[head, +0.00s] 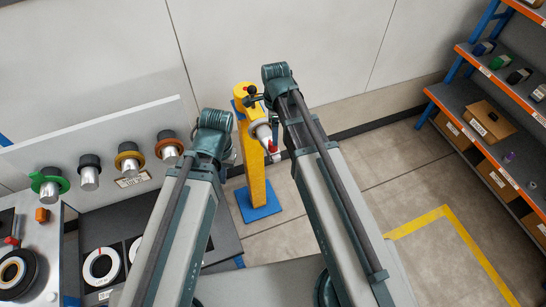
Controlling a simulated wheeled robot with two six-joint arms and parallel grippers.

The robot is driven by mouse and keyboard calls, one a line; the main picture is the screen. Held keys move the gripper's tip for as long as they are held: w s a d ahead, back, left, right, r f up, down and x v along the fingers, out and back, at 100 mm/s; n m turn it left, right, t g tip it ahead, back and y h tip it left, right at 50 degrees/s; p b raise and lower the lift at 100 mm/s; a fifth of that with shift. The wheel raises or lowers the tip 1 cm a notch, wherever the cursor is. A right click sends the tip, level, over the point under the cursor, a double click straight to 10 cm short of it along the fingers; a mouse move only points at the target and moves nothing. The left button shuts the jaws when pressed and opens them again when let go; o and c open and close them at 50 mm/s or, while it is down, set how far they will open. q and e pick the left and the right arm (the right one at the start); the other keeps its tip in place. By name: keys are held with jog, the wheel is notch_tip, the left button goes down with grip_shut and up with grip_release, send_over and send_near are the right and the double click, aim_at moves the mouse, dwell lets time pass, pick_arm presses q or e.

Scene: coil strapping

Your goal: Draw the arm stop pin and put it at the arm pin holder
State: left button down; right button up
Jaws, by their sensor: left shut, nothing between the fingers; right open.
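A yellow post (257,182) on a blue base plate stands against the back wall, beyond and between my two arms. I cannot tell surely whether this is the arm stop pin. A pale cylinder (263,131) juts from the post, with a red-tipped part (274,154) below it. I cannot make out which part is the arm pin holder. My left arm ends left of the post and my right arm passes close to its right side. I cannot make out either gripper's fingers.
A panel at left carries several coloured collars on silver pegs (90,178). A dark bench holds a white ring (101,266). Orange shelving (480,110) with boxes stands at right. Floor between post and shelving is clear, with a yellow line (447,212).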

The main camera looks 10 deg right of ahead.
aim_at(273, 148)
pick_arm(q)
jog(key=shift+f, duration=0.65)
pick_arm(e)
jog(key=shift+f, duration=0.65)
jog(key=f+b, duration=0.5)
jog(key=shift+a+f+b, duration=0.2)
jog(key=shift+b, duration=0.15)
pick_arm(q)
notch_tip(273, 148, down, 5)
jog(key=shift+f, duration=0.1)
pick_arm(e)
jog(key=shift+r, duration=0.1)
jog(key=shift+s, duration=0.1)
jog(key=shift+c, duration=0.4)
grip_shut()
